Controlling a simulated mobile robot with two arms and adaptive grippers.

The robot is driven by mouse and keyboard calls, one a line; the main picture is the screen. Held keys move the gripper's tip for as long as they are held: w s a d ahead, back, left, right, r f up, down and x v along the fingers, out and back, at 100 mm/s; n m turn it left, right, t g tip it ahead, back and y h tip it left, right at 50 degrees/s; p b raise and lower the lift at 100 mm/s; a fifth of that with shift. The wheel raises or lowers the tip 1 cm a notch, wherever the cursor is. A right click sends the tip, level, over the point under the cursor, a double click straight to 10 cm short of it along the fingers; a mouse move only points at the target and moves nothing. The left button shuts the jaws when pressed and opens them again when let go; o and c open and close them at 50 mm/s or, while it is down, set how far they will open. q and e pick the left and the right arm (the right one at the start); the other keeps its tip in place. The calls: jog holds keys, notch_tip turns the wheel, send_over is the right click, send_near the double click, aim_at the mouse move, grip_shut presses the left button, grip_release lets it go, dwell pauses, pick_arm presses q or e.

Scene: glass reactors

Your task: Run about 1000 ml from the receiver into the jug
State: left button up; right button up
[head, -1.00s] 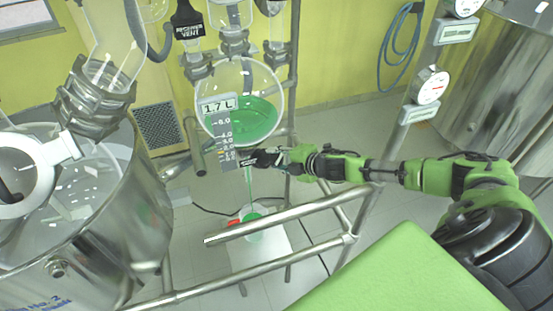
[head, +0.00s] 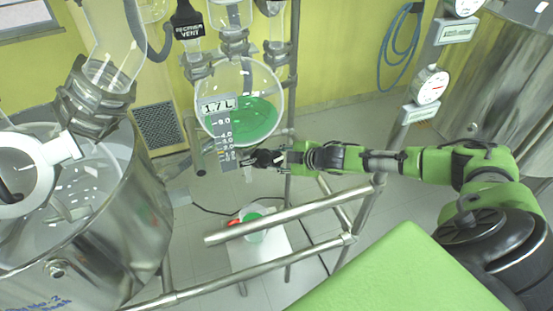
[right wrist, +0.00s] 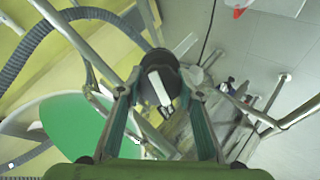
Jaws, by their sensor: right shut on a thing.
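The receiver (head: 265,85) is a round glass vessel with green liquid in its lower part, and its display (head: 217,105) reads 1.7 L. The jug (head: 254,237) stands low beneath it on a white stand, with green liquid inside; a rail partly covers it. No green stream shows between them. My right gripper (head: 275,158) is at the outlet just below the receiver. In the right wrist view its fingers (right wrist: 160,95) close around a dark valve handle (right wrist: 160,70) with a white mark. The receiver's green liquid also shows there (right wrist: 75,125). My left gripper is not in view.
A steel rail frame (head: 290,218) runs between me and the jug. A large steel reactor (head: 145,215) stands at the left. Gauges (head: 430,87) are on a post at the right. A cable (head: 210,208) lies on the floor.

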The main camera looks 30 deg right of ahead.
dwell(0.3)
jog(key=o, duration=1.1)
jog(key=shift+s, duration=0.1)
jog(key=shift+v, duration=5.95)
jog(key=shift+d+f, duration=0.1)
